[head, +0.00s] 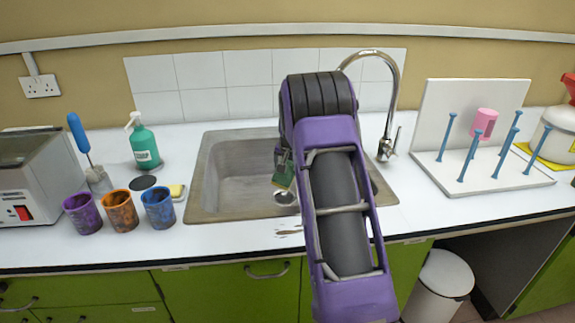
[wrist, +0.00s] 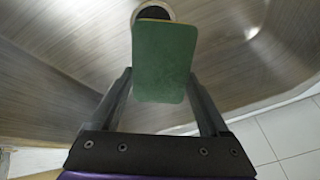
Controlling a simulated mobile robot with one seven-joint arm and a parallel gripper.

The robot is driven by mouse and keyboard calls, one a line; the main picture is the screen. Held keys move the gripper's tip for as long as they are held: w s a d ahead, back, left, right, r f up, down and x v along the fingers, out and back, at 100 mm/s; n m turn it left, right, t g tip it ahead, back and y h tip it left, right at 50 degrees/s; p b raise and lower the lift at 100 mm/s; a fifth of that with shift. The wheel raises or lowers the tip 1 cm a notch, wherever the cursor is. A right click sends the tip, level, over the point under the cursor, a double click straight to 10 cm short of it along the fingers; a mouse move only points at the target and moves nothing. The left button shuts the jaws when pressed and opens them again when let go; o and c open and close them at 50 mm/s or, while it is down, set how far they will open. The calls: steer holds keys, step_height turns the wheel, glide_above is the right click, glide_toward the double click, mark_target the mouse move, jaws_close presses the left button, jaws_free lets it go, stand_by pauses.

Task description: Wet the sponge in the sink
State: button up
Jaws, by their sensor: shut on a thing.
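The sponge, with a green face, shows in the wrist view (wrist: 163,62), held between the two fingers of my gripper (wrist: 160,85). In the head view the sponge (head: 284,175) is small, above the sink basin beside my purple arm. My gripper (head: 283,158) is shut on it, mostly hidden by the arm. The metal sink (head: 225,165) lies below, with its drain (head: 284,197) under the sponge; the drain also shows in the wrist view (wrist: 152,12), partly covered by the sponge. The curved tap (head: 395,85) stands at the back right of the sink; its spout end is hidden behind my arm.
A white peg rack (head: 500,172) with a pink cup (head: 484,122) stands right. A white bin (head: 440,285) is below the counter.

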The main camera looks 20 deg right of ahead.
mark_target(288, 178)
step_height(288, 178, down, 5)
steer(key=shift+r+b, duration=0.2)
steer(key=shift+b, duration=0.75)
steer(key=shift+f, duration=1.45)
step_height(288, 178, up, 19)
steer(key=p, duration=1)
stand_by(1.6)
step_height(288, 178, up, 4)
steer(key=shift+f+p, duration=0.1)
steer(key=shift+p, duration=0.65)
